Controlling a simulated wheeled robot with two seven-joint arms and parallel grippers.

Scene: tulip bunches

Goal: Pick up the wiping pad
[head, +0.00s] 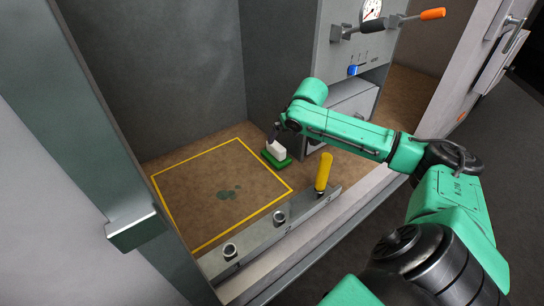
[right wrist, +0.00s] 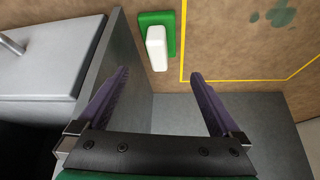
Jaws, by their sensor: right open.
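The wiping pad, a green base (head: 284,163) with a white block-shaped handle (head: 277,149), rests on the brown floor of the cabinet, just outside the yellow outlined square. It also shows at the top of the right wrist view as a green base (right wrist: 171,35) with the white handle (right wrist: 156,48). My right gripper (right wrist: 158,76) is open and empty. Its two dark fingers are spread wide, and the pad lies beyond their tips, roughly in line with the gap. In the head view the right gripper (head: 275,134) is small, dark and partly hidden, close above the pad. My left gripper is not in view.
A yellow outline (head: 176,170) surrounds a dark green stain (head: 229,193). A yellow cylinder (head: 323,171) stands near a metal rail (head: 255,233) at the front. A grey cabinet unit (head: 350,100) stands right of the pad. Its wall (right wrist: 118,50) is close beside one finger.

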